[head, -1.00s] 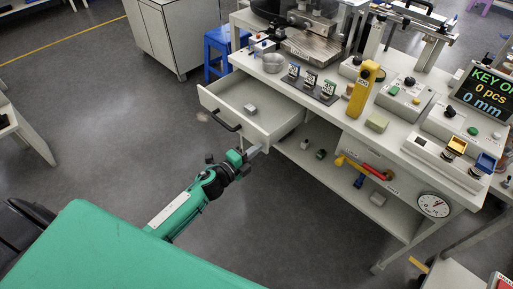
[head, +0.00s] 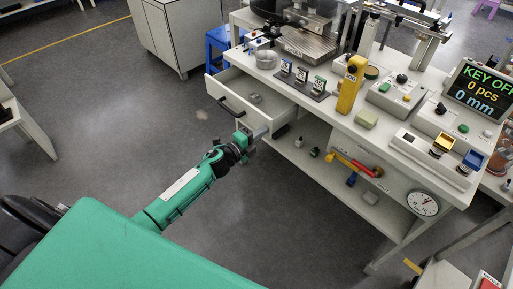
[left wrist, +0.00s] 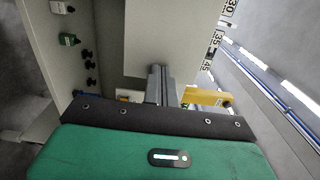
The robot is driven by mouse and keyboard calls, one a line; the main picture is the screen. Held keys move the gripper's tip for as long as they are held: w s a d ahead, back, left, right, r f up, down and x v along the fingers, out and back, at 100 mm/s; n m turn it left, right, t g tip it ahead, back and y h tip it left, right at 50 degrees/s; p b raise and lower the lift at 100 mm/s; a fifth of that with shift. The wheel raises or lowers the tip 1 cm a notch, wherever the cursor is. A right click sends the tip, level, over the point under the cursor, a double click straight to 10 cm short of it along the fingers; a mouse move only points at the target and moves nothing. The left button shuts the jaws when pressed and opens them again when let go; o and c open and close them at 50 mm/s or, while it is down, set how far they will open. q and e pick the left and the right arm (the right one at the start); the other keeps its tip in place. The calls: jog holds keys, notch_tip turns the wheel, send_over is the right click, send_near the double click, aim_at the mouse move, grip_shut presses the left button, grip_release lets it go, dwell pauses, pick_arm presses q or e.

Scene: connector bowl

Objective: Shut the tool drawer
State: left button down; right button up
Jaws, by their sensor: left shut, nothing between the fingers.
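The tool drawer (head: 222,94) is partly pulled out from the left end of the pale workbench. Its front carries a dark bar handle (head: 230,107). A small grey item (head: 255,98) lies inside. My left gripper (head: 262,132) is shut and empty, with its tips at the right end of the drawer front, right of the handle. They look to be against the front, but I cannot be sure of contact. In the left wrist view the shut fingers (left wrist: 160,84) point at a pale flat panel (left wrist: 168,38), probably the drawer front. My right gripper is not in view.
Bare floor lies left of the drawer.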

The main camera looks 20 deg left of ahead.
aim_at(289, 111)
pick_arm(q)
jog(key=b+x, duration=0.3)
jog(key=x, duration=1.1)
jog(key=shift+b, duration=0.4)
jog(key=shift+w+d, duration=0.1)
jog(key=shift+w, duration=0.15)
jog(key=shift+w+r, duration=0.1)
jog(key=shift+r, duration=0.15)
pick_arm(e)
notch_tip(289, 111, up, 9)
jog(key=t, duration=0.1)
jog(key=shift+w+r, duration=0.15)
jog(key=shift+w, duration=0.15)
pick_arm(q)
jog(key=shift+r, duration=0.2)
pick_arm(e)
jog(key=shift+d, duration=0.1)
